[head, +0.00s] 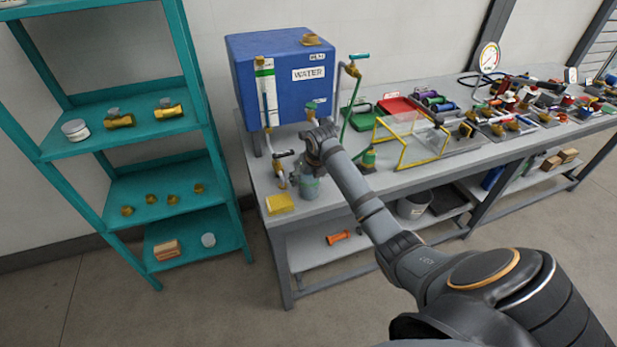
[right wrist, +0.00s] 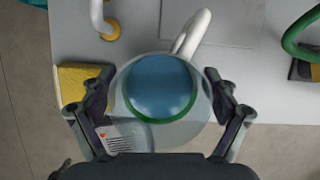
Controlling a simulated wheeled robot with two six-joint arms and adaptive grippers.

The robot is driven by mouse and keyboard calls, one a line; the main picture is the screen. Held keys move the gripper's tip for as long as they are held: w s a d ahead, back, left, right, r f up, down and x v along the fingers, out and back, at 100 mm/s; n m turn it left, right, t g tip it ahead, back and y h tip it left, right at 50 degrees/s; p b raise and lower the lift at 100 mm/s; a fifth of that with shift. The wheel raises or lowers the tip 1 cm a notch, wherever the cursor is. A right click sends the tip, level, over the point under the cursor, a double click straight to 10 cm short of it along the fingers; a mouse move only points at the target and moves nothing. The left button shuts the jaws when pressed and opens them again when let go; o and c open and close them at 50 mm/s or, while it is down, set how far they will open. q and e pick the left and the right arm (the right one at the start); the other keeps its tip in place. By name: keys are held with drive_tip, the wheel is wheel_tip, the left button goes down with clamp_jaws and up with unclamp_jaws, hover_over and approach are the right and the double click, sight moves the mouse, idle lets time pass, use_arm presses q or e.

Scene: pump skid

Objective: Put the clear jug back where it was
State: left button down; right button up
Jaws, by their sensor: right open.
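The clear jug (head: 309,187) stands on the grey bench near its left front corner, beside a yellow sponge (head: 280,203). In the right wrist view the jug (right wrist: 190,132) is seen from above, with a blue round area inside a green ring and a pale curved handle toward the top. My right gripper (head: 312,165) is over the jug in the head view. In the right wrist view its open fingers (right wrist: 160,78) are on either side of the jug; whether they touch it cannot be told. My left gripper is out of view.
A blue water tank (head: 285,85) stands behind the jug, with a tap and pipe (head: 280,170) close by. A yellow frame (head: 405,150) and green valve parts stand to the right. A teal shelf (head: 150,140) is at the left. The bench's front edge is close to the jug.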

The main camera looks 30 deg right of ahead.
drive_tip(key=shift+r, duration=0.3)
drive_tip(key=v, duration=1.1)
drive_tip(key=shift+s+r+b, duration=0.15)
drive_tip(key=shift+r+b, duration=0.2)
drive_tip(key=shift+a, duration=0.1)
